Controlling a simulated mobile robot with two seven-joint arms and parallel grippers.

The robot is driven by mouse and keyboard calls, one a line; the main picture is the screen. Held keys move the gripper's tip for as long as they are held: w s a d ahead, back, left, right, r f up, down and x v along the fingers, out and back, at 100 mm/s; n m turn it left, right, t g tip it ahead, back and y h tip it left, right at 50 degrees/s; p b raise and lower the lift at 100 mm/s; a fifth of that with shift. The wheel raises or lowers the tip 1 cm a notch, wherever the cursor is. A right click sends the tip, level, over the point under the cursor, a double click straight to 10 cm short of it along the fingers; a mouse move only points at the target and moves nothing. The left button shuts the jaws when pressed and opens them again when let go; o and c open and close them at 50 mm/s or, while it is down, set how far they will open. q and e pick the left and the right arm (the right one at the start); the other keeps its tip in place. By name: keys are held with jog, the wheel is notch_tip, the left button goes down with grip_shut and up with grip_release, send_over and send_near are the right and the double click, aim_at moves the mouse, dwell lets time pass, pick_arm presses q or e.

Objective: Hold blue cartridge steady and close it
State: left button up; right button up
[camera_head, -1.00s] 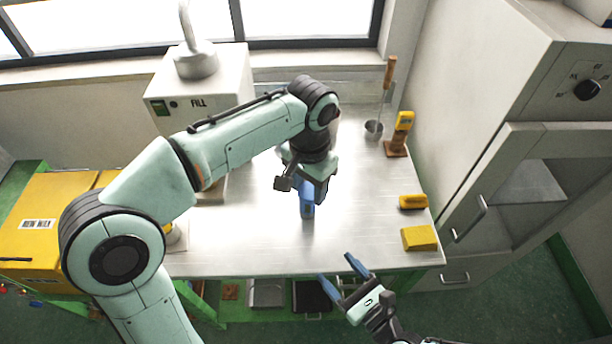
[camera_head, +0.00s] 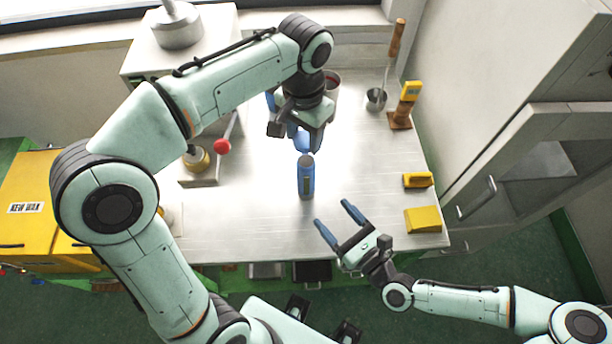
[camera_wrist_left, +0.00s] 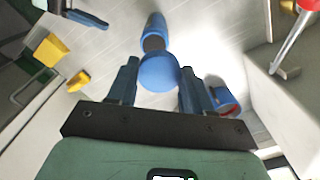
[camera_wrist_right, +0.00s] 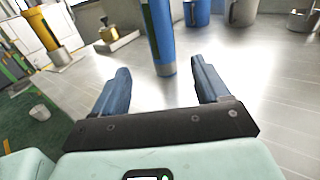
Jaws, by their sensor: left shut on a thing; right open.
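The blue cartridge (camera_head: 306,178) stands upright on the metal table, its top dark. It also shows in the left wrist view (camera_wrist_left: 153,28) and in the right wrist view (camera_wrist_right: 158,38). My left gripper (camera_head: 301,136) is behind it in the head view, shut on a round blue cap (camera_wrist_left: 158,73).
A brass fitting with a red-knobbed lever (camera_head: 222,147) stands at the left. A grey cabinet (camera_head: 530,150) borders the table.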

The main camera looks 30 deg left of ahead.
aim_at(311, 187)
pick_arm(q)
jog(key=shift+w+r, duration=0.1)
jog(key=shift+r, duration=0.15)
pick_arm(e)
jog(key=x, duration=0.6)
jog(key=shift+w+a, duration=0.2)
jog(key=shift+a, duration=0.15)
pick_arm(q)
jog(key=shift+r, duration=0.15)
pick_arm(e)
jog(key=shift+a+r, duration=0.15)
jog(key=shift+a, duration=0.05)
pick_arm(q)
jog(key=shift+w+r+p, duration=0.25)
jog(key=shift+r+p, duration=0.45)
jog(key=shift+p, duration=0.1)
pick_arm(e)
jog(key=x, duration=0.5)
jog(key=shift+w+d+r, duration=0.15)
jog(key=shift+w+r, duration=0.05)
jog(key=shift+r, duration=0.05)
jog(key=shift+s, duration=0.1)
